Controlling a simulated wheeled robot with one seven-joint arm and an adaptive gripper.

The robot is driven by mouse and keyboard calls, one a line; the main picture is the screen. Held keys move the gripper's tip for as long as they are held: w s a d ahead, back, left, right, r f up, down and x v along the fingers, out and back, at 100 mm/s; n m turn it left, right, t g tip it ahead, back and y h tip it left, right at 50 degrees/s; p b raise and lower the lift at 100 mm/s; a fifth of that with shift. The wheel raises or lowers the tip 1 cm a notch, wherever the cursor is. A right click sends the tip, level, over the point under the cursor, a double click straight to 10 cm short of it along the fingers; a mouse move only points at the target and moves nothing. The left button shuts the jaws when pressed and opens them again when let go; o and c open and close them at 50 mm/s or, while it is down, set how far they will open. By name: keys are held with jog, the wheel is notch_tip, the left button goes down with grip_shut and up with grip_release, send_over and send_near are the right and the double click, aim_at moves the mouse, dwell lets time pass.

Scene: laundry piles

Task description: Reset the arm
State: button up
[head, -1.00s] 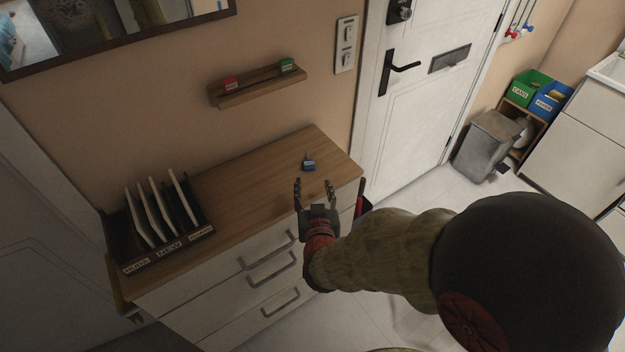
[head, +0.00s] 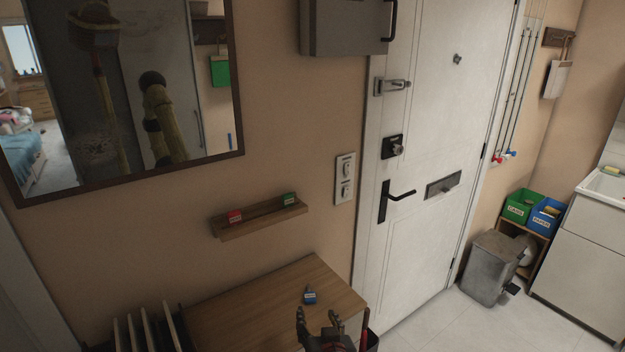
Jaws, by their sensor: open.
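My gripper (head: 320,324) is at the bottom edge of the head view, in front of the wooden dresser top (head: 253,303). Its fingers are spread and nothing shows between them. Most of the arm is below the frame. A small blue object with a dark top, perhaps a tagged key (head: 310,296), lies on the dresser just beyond the fingertips, apart from them.
A wall shelf (head: 262,222) with a red and a green item hangs above the dresser. A slotted rack (head: 147,333) is at the lower left. A white door (head: 440,110), grey bin (head: 491,268) and green (head: 517,208) and blue (head: 544,216) boxes are right. Floor shows by the door.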

jog(key=s+d+r+g+h, duration=0.1)
jog(key=s+d+r+g, duration=0.2)
jog(key=s+d, duration=0.6)
jog(key=s+d+r+g+h, duration=0.1)
jog(key=s+d+r+g, duration=0.3)
jog(key=s, duration=1)
jog(key=d+r, duration=0.3)
jog(key=d, duration=0.2)
jog(key=shift+s+r+m, duration=0.2)
jog(key=shift+s+m, duration=0.2)
jog(key=shift+a, duration=0.1)
